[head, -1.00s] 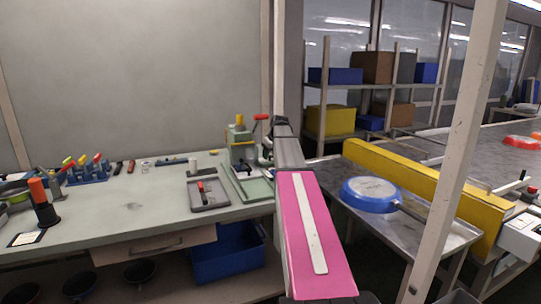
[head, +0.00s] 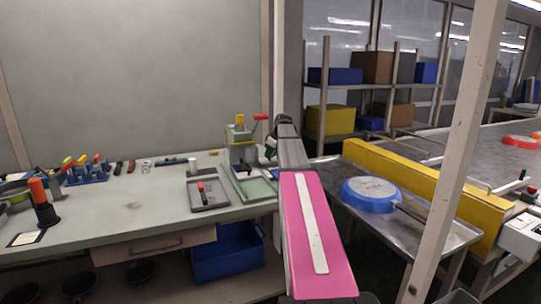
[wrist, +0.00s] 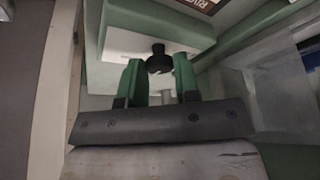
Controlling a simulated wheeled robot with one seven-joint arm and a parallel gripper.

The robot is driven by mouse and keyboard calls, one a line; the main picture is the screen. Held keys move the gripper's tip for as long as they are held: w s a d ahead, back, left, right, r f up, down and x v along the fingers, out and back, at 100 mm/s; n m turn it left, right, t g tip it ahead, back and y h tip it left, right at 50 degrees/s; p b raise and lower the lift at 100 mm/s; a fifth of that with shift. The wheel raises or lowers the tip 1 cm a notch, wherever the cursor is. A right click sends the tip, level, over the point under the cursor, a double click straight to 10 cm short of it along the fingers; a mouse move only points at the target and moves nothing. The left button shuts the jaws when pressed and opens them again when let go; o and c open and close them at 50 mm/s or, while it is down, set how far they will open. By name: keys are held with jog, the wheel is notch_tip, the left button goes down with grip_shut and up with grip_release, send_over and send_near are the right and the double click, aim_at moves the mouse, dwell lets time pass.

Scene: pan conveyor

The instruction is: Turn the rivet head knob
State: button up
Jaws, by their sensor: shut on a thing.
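The rivet head knob (wrist: 159,57) is a small black round knob on the pale face of the riveting machine in the wrist view. The green fingers of my gripper (wrist: 158,72) stand one on each side of it, shut on it. In the head view the green riveting machine (head: 240,137) stands at the right end of the workbench, with a red-tipped lever and a yellow top piece. My arm reaches to its right side. The knob and fingertips cannot be made out there.
A grey tray (head: 208,204) with a red-handled tool lies on the workbench (head: 130,212) left of the machine. A blue bin (head: 228,255) sits below. A blue pan (head: 370,194) rests on a metal table to the right, by a yellow conveyor guard (head: 430,187). A pale post stands near my arm.

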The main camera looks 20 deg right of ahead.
jog(key=n+g+y, duration=0.1)
jog(key=n, duration=0.3)
jog(key=shift+w+d, duration=0.1)
jog(key=shift+w, duration=0.1)
jog(key=shift+n+g, duration=0.7)
jog(key=shift+n, duration=0.9)
jog(key=o, duration=0.9)
jog(key=v, duration=1)
jog(key=shift+d+r, duration=0.3)
jog(key=shift+r, duration=0.05)
